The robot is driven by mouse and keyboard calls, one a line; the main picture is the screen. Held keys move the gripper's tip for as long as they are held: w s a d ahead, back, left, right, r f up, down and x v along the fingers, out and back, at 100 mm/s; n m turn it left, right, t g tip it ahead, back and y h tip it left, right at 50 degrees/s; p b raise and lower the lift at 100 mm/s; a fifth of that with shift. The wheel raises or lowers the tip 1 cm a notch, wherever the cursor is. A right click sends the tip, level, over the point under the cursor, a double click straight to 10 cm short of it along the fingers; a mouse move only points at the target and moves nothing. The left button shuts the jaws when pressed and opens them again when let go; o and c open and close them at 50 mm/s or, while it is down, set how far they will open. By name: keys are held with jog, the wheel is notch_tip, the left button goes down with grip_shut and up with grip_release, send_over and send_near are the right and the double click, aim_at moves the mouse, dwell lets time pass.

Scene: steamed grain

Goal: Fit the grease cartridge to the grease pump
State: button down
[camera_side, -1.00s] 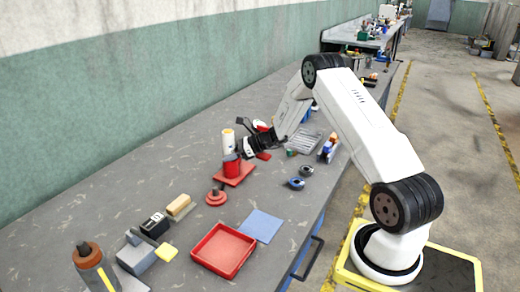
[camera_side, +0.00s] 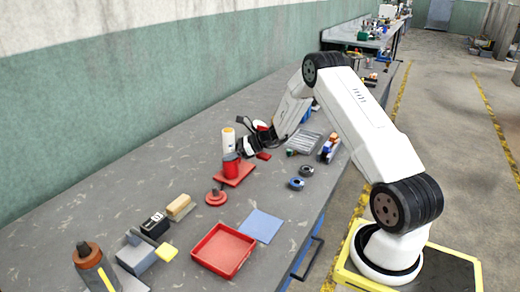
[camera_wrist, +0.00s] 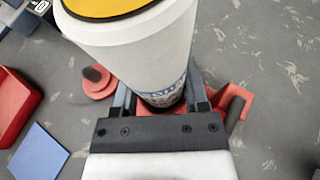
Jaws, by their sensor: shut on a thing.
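The grease cartridge is a white cylinder (camera_side: 228,143) with a yellow-orange top. It stands roughly upright in the side view, and its large top fills the upper middle of the wrist view (camera_wrist: 140,35). My gripper (camera_side: 240,149) is shut on its lower part, with a finger on each side in the wrist view (camera_wrist: 158,92). The grease pump (camera_side: 232,170) is a red cup-like body on a red base plate, directly below the cartridge. Part of its red plate (camera_wrist: 246,97) shows in the wrist view. I cannot tell whether the cartridge's lower end touches or enters the pump.
A red knobbed disc (camera_side: 216,197) lies in front of the pump. Nearer are a red tray (camera_side: 224,250), a blue sheet (camera_side: 261,225) and a brown bottle (camera_side: 94,268). Blue and dark rings (camera_side: 297,183) lie to the right. The bench left of the pump is clear.

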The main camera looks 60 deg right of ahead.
jog(key=shift+f, duration=0.3)
dwell(1.9)
jog(key=shift+r, duration=0.35)
dwell(0.5)
grip_release()
jog(key=shift+v, duration=3.9)
